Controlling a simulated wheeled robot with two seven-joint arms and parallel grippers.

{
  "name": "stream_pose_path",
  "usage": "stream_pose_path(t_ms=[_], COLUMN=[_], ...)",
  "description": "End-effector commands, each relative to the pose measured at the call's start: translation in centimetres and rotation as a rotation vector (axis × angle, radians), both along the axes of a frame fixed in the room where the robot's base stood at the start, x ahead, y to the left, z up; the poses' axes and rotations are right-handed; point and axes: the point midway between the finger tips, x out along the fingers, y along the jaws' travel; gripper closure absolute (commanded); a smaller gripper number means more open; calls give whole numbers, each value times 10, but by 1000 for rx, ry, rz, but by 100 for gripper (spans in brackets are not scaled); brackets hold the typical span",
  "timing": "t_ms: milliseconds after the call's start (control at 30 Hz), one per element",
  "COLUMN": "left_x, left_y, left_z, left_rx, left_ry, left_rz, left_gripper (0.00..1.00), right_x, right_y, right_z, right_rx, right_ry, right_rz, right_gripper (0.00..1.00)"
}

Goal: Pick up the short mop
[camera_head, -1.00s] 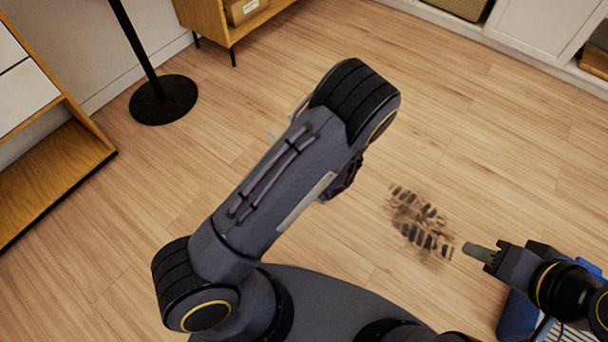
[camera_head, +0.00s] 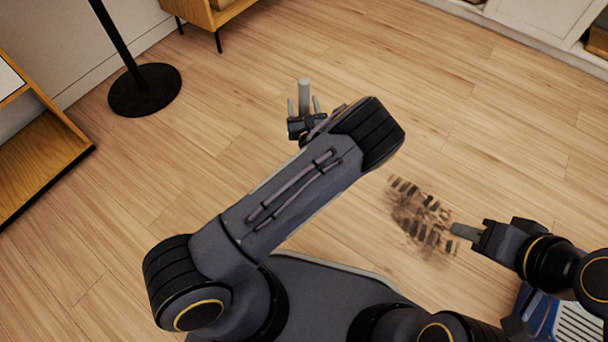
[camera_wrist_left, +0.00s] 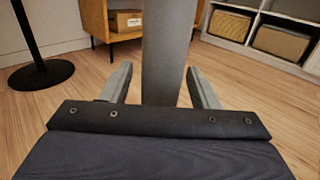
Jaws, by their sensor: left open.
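A grey upright cylinder (camera_head: 304,92), which looks like the short mop's handle, stands between the fingers of my left gripper (camera_head: 304,106) in the head view. In the left wrist view this handle (camera_wrist_left: 163,50) rises between the two open fingers, with a gap on both sides, and runs out of the top of the picture. Its lower end and any mop head are hidden behind the gripper and arm. My right gripper (camera_head: 464,231) is at the right, low in the head view, seen side-on; its opening does not show.
A blue object with a grille (camera_head: 538,312) is under my right arm. A black lamp base (camera_head: 145,90), a wooden cabinet (camera_head: 215,14) and a shelf (camera_head: 40,140) stand at the left and back.

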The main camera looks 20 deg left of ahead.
Motion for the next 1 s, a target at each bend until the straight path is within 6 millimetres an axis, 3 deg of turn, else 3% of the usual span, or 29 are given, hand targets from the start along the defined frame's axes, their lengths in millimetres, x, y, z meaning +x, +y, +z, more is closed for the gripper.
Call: stream_pose_path(t_ms=[267,633,1000], left_x=[3,3,3], left_y=[1,1,1], left_z=[1,1,8], left_rx=[0,1,0], left_ry=[0,-2,-2], left_rz=[0,0,0], left_gripper=[47,94,94], right_x=[0,0,0], right_y=[0,0,0], right_z=[0,0,4], right_rx=[0,0,0], right_ry=[0,0,0], right_rz=[0,0,0], right_gripper=[64,64,64])
